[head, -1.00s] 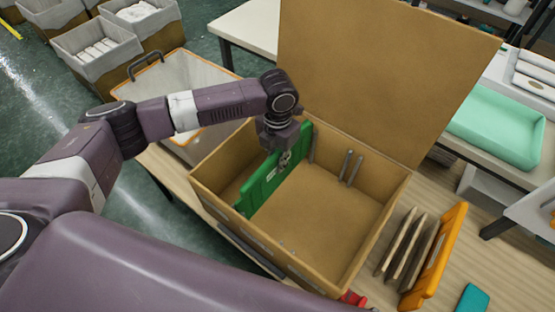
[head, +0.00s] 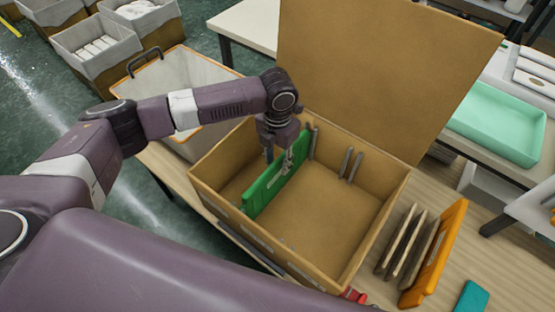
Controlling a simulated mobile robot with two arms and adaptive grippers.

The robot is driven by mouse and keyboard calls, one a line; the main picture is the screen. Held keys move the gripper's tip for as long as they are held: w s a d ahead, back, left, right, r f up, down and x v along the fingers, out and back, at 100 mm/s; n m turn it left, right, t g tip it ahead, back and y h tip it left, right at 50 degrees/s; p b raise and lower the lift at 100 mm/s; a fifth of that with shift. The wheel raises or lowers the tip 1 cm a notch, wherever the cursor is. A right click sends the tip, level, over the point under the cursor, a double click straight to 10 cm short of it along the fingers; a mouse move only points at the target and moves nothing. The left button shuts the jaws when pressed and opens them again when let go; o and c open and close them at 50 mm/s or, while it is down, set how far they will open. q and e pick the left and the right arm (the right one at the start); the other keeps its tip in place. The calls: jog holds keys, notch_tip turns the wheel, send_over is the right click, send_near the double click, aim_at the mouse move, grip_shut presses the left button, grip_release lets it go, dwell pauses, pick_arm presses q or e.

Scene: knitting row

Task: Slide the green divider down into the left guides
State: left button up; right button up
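The green divider (head: 262,191) stands on edge inside the left part of the cardboard-brown box (head: 330,222). Its far end is beside the left guide strip (head: 314,142) on the back wall; whether it touches the floor is hard to tell. My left gripper (head: 279,160) is over the divider's far upper part, pointing down. Its fingers look spread, one on each side of the divider, with a gap showing. The near guides are mostly hidden. My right gripper is not in view.
Another pair of guides (head: 350,164) is on the back wall, to the right. The box's lid (head: 385,70) stands raised behind. Several brown panels and an orange panel (head: 434,254) stand on the table to the right. The right part of the box is empty.

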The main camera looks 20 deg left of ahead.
pick_arm(q)
notch_tip(320, 180, up, 12)
dwell(0.5)
dwell(0.6)
